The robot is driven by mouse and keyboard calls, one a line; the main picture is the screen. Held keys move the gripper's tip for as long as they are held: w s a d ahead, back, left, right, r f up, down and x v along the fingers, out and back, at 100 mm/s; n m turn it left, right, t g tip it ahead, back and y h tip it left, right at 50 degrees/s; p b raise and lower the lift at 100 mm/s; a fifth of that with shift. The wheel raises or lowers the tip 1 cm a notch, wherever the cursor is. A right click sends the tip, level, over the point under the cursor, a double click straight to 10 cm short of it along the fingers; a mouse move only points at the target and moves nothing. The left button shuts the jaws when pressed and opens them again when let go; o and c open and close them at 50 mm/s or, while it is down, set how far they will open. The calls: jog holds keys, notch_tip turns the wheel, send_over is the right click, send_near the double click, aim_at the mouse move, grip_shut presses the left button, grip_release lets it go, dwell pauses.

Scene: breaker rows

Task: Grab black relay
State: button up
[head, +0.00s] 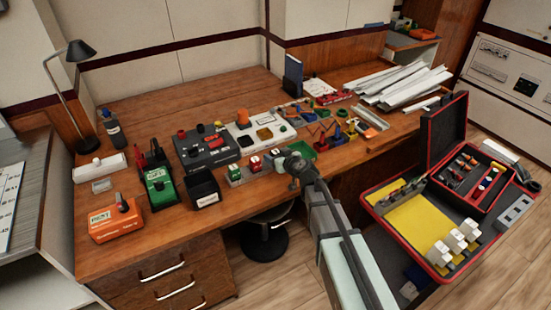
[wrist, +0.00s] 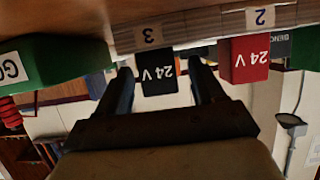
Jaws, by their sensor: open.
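The black relay (wrist: 158,75), marked 24 V, sits in the breaker row above the tag 3 in the wrist view, which shows it upside down. My gripper (wrist: 160,68) is open, with one finger on each side of the black relay. Small gaps seem to show between the fingers and the relay. A red 24 V relay (wrist: 249,58) sits beside it, at the tag 2. In the head view my gripper (head: 298,168) is at the right end of the row (head: 257,166); I cannot make out the black relay there.
Green blocks (wrist: 55,62) flank the relays in the wrist view. An open red-edged case (head: 405,215) is at the right.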

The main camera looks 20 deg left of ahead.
jog(key=shift+w+a+f, duration=0.2)
jog(key=shift+w+a, duration=0.1)
jog(key=shift+c, duration=0.3)
jog(key=c, duration=1)
jog(key=shift+r, duration=0.1)
